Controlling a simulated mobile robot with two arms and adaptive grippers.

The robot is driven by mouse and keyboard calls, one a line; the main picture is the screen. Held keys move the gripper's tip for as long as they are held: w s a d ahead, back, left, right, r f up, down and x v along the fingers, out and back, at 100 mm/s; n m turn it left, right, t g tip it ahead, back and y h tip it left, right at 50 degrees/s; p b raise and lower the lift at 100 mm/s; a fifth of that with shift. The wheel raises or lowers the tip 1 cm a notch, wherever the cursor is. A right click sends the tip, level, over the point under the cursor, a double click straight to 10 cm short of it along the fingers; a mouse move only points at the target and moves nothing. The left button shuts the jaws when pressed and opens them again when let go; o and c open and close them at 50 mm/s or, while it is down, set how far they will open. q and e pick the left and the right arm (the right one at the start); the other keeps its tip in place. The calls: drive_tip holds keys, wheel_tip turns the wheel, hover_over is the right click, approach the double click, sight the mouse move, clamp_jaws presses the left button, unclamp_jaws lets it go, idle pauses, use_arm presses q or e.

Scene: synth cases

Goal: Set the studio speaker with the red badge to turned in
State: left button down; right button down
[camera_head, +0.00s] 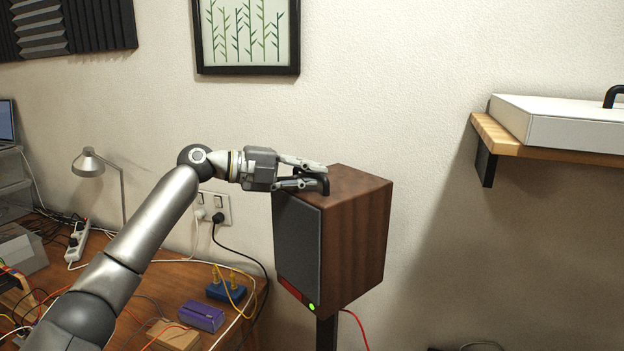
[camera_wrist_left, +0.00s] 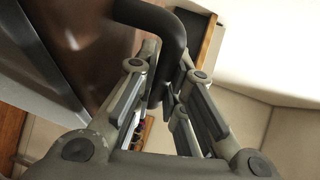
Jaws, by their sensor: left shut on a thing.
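The studio speaker (camera_head: 355,235) has dark wood sides, a grey front grille and a red badge (camera_head: 290,289) low on the front, with a green light beside it. It stands on a dark post, its front facing left and toward me. A black handle (camera_wrist_left: 176,45) sits on its top. My left gripper (camera_head: 318,177) is shut on this handle at the speaker's top front edge. In the left wrist view the handle's bar passes between the fingers, with the speaker's wood (camera_wrist_left: 85,35) at the upper left. My right gripper is not in view.
A wooden desk (camera_head: 182,280) at the left holds a lamp (camera_head: 90,164), a purple box (camera_head: 201,315), a blue box (camera_head: 226,291) and loose cables. A wall shelf (camera_head: 560,152) with a white case (camera_head: 560,123) is at the right. The wall between speaker and shelf is clear.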

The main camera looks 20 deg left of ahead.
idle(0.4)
use_arm(q)
drive_tip(key=c, duration=1.8)
unclamp_jaws()
drive_tip(key=shift+a, duration=0.1)
drive_tip(key=shift+o, duration=0.2)
drive_tip(key=v, duration=1.2)
drive_tip(key=shift+w+f, duration=0.1)
drive_tip(key=shift+f, duration=0.05)
